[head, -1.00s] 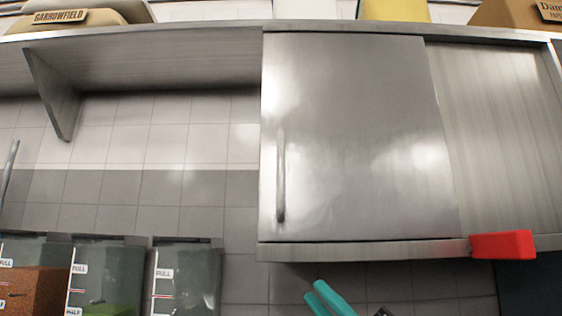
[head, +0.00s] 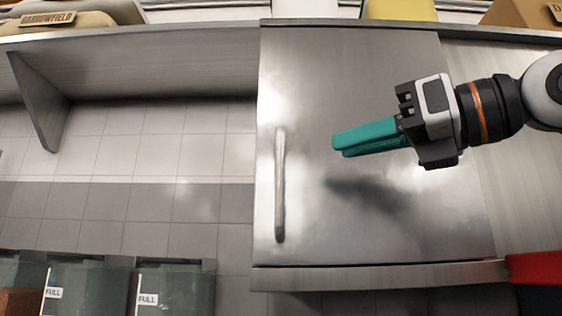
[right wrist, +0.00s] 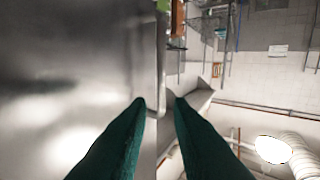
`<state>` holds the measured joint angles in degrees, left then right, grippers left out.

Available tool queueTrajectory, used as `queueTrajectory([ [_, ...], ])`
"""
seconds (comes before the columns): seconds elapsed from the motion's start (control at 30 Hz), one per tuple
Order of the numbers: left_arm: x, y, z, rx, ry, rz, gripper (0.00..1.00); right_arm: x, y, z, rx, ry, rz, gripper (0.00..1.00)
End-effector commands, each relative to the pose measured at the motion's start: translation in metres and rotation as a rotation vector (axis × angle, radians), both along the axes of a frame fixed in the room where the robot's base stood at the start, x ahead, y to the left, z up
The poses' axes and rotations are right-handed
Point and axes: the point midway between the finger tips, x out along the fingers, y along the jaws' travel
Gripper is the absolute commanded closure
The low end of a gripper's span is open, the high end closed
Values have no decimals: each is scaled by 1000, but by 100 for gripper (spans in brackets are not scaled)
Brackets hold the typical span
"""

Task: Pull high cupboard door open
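The high cupboard door (head: 340,90) is a shiny steel panel that appears shut. Its vertical bar handle (head: 280,185) is near the left edge, in the lower half. My right gripper (head: 336,145) comes in from the right in front of the door, with its teal fingers pointing left towards the handle. The fingertips are apart from the handle, to its right. In the right wrist view the two fingers (right wrist: 160,101) are parted with a gap, and nothing is clearly held between them. The door surface (right wrist: 60,70) fills the left there. My left gripper is not in view.
A brushed steel panel (head: 505,150) lies right of the door. A red object (head: 540,268) is at the cupboard's lower right edge. An open shelf with a bracket (head: 38,100) is on the left. Bins marked "FULL" (head: 85,295) stand below. The tiled wall (head: 180,150) is clear.

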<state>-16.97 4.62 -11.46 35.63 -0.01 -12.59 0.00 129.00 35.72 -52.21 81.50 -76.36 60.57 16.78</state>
Motion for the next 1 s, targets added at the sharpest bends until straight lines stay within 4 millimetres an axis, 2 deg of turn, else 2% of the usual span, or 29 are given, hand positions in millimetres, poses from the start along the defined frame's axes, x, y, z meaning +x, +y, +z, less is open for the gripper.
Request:
queueTrajectory([
  [0.3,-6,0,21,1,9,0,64,33,52,2,-2,4,6,81],
  [0.5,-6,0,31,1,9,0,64,52,80,2,-1,3,6,81],
  [0.7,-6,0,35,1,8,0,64,62,93,0,0,2,4,81],
  [1.0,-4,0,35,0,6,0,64,63,94,-1,1,2,5,81],
])
